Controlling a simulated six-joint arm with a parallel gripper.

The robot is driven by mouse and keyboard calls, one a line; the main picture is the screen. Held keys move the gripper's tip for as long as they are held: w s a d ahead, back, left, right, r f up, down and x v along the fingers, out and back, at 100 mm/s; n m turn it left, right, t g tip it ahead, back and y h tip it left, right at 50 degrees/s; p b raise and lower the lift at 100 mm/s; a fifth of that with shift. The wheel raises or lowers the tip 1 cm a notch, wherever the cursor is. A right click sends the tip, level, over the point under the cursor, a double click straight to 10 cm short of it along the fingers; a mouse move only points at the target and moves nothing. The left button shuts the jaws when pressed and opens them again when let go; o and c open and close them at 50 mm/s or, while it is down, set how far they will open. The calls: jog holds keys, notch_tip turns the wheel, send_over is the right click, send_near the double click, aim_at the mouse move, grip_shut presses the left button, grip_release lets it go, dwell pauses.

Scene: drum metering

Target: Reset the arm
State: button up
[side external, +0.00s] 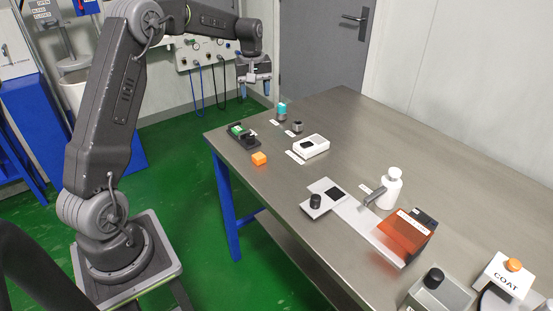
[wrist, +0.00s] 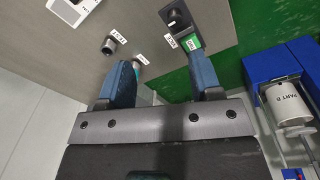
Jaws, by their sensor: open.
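My gripper (side external: 255,88) hangs from the raised arm beyond the far left end of the metal table (side external: 345,115), above table height. In the wrist view my gripper (wrist: 164,75) shows two blue-grey fingers spread wide, with nothing between them. The left finger partly hides a teal-topped piece (wrist: 138,61). That piece also stands near the table's far edge in the side view (side external: 282,108). The arm is bent, with its upper links reaching toward the table's far end.
A blue stand with a PART B container (wrist: 292,105) is right in the wrist view.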

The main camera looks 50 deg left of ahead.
jog(key=s+d+r+m+t, duration=0.1)
jog(key=s+d+r+m, duration=0.1)
jog(key=s+d+r, duration=0.3)
jog(key=s+d+r+m+t, duration=0.1)
jog(key=s+d+r+m, duration=0.1)
jog(key=d, duration=0.4)
jog(key=s+d+r+m, duration=0.2)
jog(key=s+d+r, duration=0.15)
jog(key=d, duration=0.25)
jog(key=s+d+f+m+t, duration=0.1)
jog(key=s+d+m, duration=0.2)
jog(key=s+d, duration=0.2)
jog(key=s+d+f+m+t, duration=0.2)
jog(key=s+d+m, duration=0.2)
jog(key=s, duration=0.7)
jog(key=shift+s+d+f, duration=0.2)
jog(key=shift+d, duration=0.35)
